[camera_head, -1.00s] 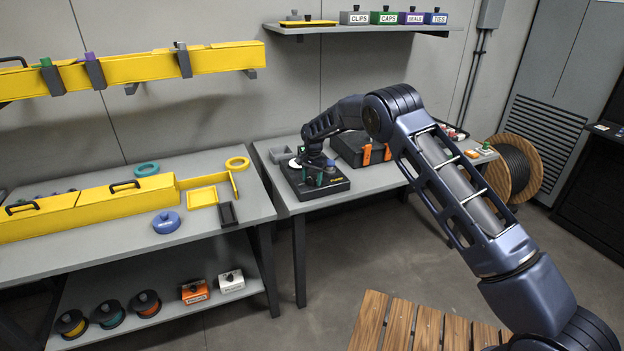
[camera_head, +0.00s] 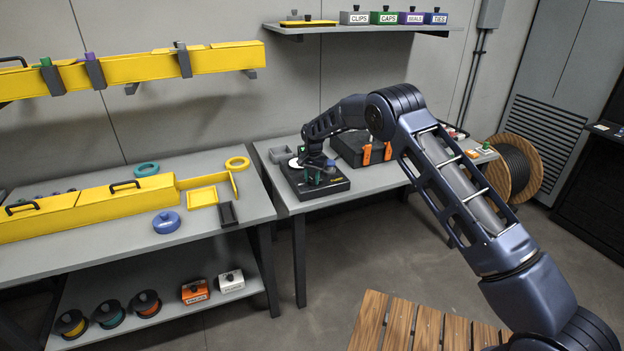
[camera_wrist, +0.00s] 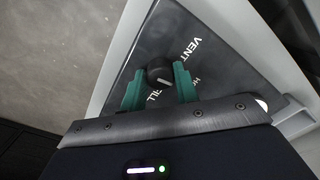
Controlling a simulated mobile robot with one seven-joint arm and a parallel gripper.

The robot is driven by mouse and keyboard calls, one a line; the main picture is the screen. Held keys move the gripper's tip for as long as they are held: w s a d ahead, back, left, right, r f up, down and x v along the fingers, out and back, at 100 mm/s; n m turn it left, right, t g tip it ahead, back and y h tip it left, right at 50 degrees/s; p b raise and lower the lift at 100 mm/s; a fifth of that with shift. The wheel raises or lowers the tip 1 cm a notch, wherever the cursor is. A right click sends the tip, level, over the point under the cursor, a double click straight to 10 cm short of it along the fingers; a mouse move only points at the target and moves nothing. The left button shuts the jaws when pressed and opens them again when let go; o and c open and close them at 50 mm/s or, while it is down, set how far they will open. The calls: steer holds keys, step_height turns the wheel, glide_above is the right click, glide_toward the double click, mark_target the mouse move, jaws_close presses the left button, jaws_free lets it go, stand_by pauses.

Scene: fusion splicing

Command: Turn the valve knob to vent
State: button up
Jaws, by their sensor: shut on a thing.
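The valve knob (camera_wrist: 158,72) is a small dark round knob with a white mark on the dark valve panel, seen in the wrist view. My gripper (camera_wrist: 157,80) has its two green fingers on either side of the knob and is shut on it. The word VENT is printed on the panel up and right of the knob. FILL shows beside the fingers, and another label is partly hidden by the right finger. In the head view my gripper (camera_head: 316,174) is over the black valve box (camera_head: 327,188), and the knob is hidden there.
The valve box stands on a grey table (camera_head: 378,181). A larger black case (camera_head: 350,150) with orange latches is just right of it, and a grey open block (camera_head: 280,154) is behind left. A cable reel (camera_head: 512,168) stands beyond the table's right end.

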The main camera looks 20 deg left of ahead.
mark_target(313, 179)
steer(key=n, duration=1)
steer(key=shift+w+n, duration=0.1)
steer(key=shift+n, duration=0.2)
stand_by(0.4)
steer(key=o, duration=1)
steer(key=shift+r, duration=0.1)
step_height(313, 179, up, 11)
steer(key=shift+w+d+f, duration=0.15)
steer(key=shift+f, duration=0.05)
